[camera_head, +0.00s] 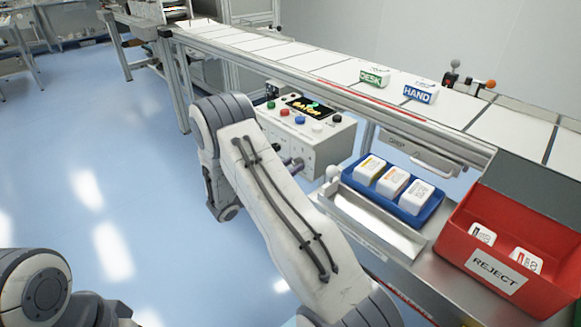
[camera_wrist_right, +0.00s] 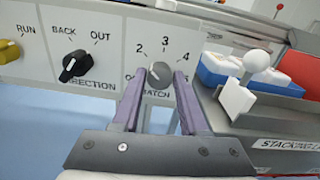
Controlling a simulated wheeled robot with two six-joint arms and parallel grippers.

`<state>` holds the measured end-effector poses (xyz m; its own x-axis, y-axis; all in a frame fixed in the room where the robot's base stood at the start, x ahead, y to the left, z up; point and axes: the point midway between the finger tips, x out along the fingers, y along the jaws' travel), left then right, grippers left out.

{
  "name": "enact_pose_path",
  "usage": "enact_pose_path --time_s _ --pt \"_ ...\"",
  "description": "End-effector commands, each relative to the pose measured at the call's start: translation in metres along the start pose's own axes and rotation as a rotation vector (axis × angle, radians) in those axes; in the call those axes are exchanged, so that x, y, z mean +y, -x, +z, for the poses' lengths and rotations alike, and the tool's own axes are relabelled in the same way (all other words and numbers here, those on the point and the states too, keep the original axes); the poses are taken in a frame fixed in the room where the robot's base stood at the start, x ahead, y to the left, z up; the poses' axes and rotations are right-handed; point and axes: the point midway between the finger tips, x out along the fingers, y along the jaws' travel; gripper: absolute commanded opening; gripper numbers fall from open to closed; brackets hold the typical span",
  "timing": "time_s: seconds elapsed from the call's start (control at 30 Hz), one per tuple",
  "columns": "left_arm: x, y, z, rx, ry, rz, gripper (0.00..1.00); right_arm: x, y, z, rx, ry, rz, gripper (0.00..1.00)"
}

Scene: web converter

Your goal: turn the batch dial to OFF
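The batch dial (camera_wrist_right: 159,77) is a grey round knob on the white control panel, in the right wrist view. Numbers 2, 3 and 4 are printed around it. A partly covered letter O stands at its lower left, and the BATCH label below is partly hidden by a finger. I cannot tell clearly where its pointer aims. My right gripper (camera_wrist_right: 160,78) has its two purple fingers apart, one on each side of the dial; contact is not clear. In the head view my right arm hides the dial and most of that gripper. My left gripper is not in view.
The control box (camera_head: 308,135) carries coloured buttons and a small display. The direction dial (camera_wrist_right: 75,67) is left of the batch dial. A blue tray (camera_head: 432,206) of white packs and a red reject bin (camera_head: 562,292) stand right, below the conveyor (camera_head: 330,67).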

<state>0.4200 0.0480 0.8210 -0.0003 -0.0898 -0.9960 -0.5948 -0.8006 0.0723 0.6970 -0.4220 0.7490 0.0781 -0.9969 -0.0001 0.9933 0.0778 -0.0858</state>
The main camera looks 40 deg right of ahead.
Motion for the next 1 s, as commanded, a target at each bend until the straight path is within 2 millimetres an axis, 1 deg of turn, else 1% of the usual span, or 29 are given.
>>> enact_pose_path --time_s 0.03,0.07,0.1,0.37,0.57,0.77,1.0 --pt "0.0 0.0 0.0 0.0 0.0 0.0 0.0 0.0 0.0 0.0 0.0 0.0 0.0 0.19" --pt "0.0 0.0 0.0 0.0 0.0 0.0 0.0 0.0 0.0 0.0 0.0 0.0 0.0 0.08" --pt "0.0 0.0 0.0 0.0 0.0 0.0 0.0 0.0 0.0 0.0 0.0 0.0 0.0 0.0" --pt "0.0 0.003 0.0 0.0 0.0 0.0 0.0 0.0 0.001 0.001 0.0 0.017 0.0 0.0" --pt "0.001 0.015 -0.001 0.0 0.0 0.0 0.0 0.0 0.001 0.003 0.0 0.098 0.001 0.0" --pt "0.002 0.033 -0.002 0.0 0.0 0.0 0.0 0.001 0.001 0.004 0.0 0.248 0.001 0.0" --pt "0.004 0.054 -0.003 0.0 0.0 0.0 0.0 0.001 0.001 0.004 0.0 0.467 0.001 0.0"
